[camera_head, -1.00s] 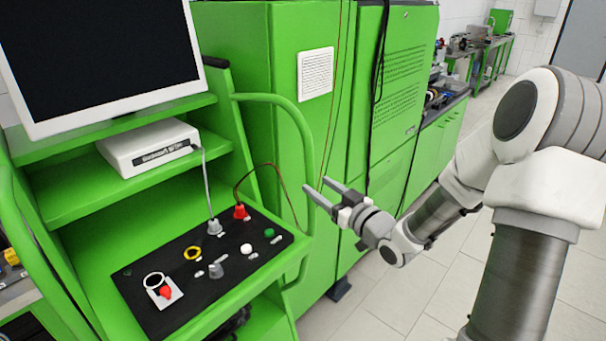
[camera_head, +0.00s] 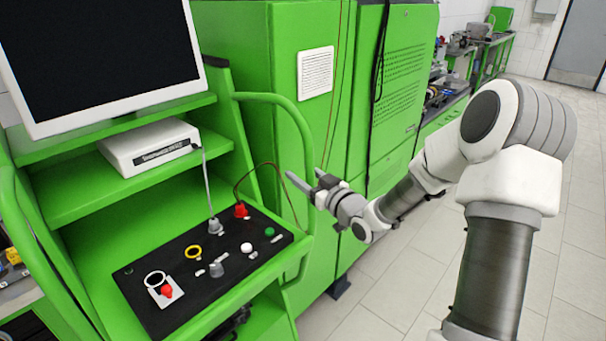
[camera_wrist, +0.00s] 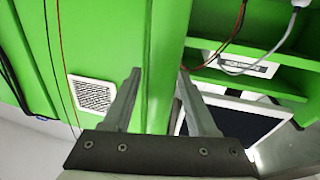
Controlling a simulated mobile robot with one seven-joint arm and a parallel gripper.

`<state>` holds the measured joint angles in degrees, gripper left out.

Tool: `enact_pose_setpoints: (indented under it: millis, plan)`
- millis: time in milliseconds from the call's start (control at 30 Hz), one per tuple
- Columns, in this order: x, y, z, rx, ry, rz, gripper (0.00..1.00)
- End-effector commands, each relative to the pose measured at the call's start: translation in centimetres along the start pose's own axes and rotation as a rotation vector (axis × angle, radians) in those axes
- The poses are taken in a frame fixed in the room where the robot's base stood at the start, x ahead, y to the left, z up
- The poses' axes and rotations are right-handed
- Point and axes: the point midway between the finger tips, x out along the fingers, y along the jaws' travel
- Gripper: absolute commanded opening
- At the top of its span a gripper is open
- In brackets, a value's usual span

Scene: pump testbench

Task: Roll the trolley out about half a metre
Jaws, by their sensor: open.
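The green trolley (camera_head: 75,205) stands at the left of the head view. It carries a monitor (camera_head: 100,55), a white box (camera_head: 150,145) on a shelf and a black control panel (camera_head: 205,265). A bent green tube handle (camera_head: 290,110) runs along its right side. My gripper (camera_head: 302,178) is open and empty, with its fingers pointing left toward the upright part of this handle. I cannot tell whether they touch it. In the wrist view, my gripper (camera_wrist: 165,90) has its two fingers apart, with a green upright band between them.
A tall green cabinet (camera_head: 285,45) with a white vent grille (camera_head: 315,72) stands right behind the trolley. Red and black cables hang along it. A workbench (camera_head: 445,105) stands further back. The tiled floor (camera_head: 565,240) at the right is clear.

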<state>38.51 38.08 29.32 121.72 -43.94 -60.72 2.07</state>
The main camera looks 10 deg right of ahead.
Motion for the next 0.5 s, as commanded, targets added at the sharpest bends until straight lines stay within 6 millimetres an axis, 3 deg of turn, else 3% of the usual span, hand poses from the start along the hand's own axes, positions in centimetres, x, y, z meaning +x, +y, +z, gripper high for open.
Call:
enact_pose_setpoints:
  millis: [67,367,500]
  plan:
    - [-0.01,0.0,0.0,0.0,0.0,0.0,0.56]
    - [-0.02,0.0,-0.02,0.0,0.001,0.0,0.02]
    - [-0.02,0.0,-0.02,0.0,0.001,0.0,0.0]
